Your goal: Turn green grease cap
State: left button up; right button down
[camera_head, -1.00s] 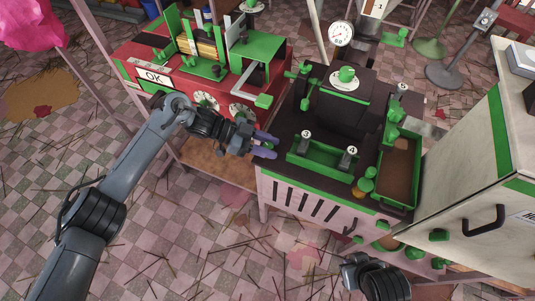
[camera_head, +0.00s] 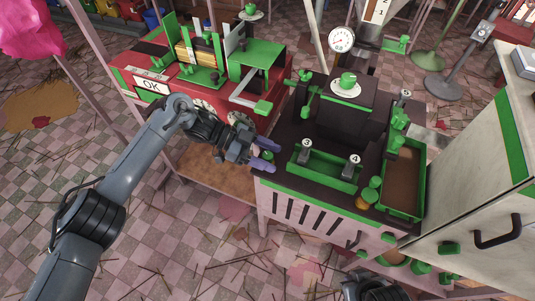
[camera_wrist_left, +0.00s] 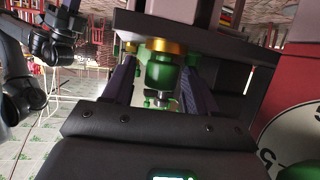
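A green cap (camera_wrist_left: 160,75) with a brass collar (camera_wrist_left: 165,46) above it hangs under a dark ledge in the left wrist view. My left gripper (camera_wrist_left: 158,88) has its two purple fingers on either side of it, with gaps visible, so it looks open. In the head view my left gripper (camera_head: 264,156) is at the left edge of the dark-topped machine (camera_head: 270,185), with a bit of green between its fingertips. Only a dark part of my right arm shows at the bottom edge; its fingertips are hidden.
A green tray (camera_head: 322,170) and a brown-filled bin (camera_head: 404,180) sit on the machine top. A red machine (camera_head: 200,95) with an OK sign stands behind my left arm. A pale cabinet (camera_head: 470,170) stands at the right.

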pick_arm(q)
jog(key=shift+a, duration=0.15)
jog(key=p+v, duration=0.1)
jog(key=v, duration=0.9)
jog(key=shift+a, duration=0.25)
jog(key=shift+w+r, duration=0.1)
jog(key=shift+r, duration=0.05)
